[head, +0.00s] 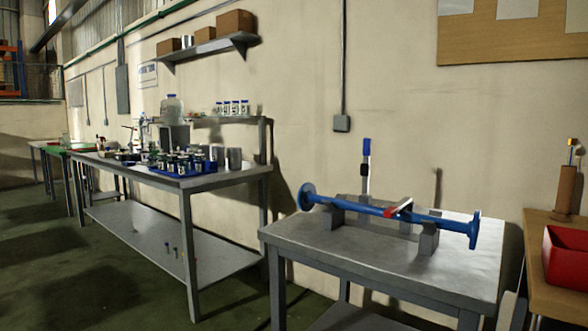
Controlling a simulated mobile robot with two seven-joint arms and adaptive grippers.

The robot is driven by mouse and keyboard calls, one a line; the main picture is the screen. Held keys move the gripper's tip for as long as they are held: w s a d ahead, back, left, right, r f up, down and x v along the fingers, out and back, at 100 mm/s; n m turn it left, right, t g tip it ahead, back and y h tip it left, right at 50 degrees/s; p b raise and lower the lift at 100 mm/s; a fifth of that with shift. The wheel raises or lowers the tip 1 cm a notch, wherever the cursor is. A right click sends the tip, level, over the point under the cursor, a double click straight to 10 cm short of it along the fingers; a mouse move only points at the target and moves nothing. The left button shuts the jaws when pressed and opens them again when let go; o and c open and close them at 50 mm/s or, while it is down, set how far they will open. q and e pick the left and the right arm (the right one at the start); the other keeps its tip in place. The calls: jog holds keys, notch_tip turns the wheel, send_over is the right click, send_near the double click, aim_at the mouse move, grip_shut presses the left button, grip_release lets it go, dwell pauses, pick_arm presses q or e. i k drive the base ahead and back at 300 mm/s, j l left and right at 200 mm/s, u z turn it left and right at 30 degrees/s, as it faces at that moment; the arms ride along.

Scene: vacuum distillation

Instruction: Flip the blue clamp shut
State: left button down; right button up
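The blue clamp's handle (366,162) stands upright behind a blue flanged pipe (372,209) on the grey metal table at the right. Its grip is blue, with a dark part and a pale lower section beneath. The pipe hides the clamp's base. The pipe lies across grey support blocks (427,240), with a round flange at each end. A red-handled piece (399,208) lies low over the pipe, to the right of the blue handle. Neither of my grippers is in view.
The metal table (350,248) has bare room in front of the pipe. At right, a wooden table (555,302) holds a red bin (567,258) and a brown block (566,190). At left, a long workbench (215,181) carries a blue rack (182,171) of bottles. Green floor lies open at left.

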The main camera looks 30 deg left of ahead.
aim_at(365, 167)
jog(key=u, duration=0.55)
jog(key=i+j+z, duration=0.2)
jog(key=i+j, duration=0.15)
jog(key=j, duration=0.6)
jog(key=i+j+z, duration=0.2)
jog(key=j, duration=0.85)
jog(key=i+j+z, duration=0.2)
jog(key=j, duration=0.85)
jog(key=i+j+z, duration=0.15)
jog(key=j, duration=0.9)
jog(key=j+z, duration=0.2)
jog(key=j, duration=0.9)
jog(key=i, duration=0.3)
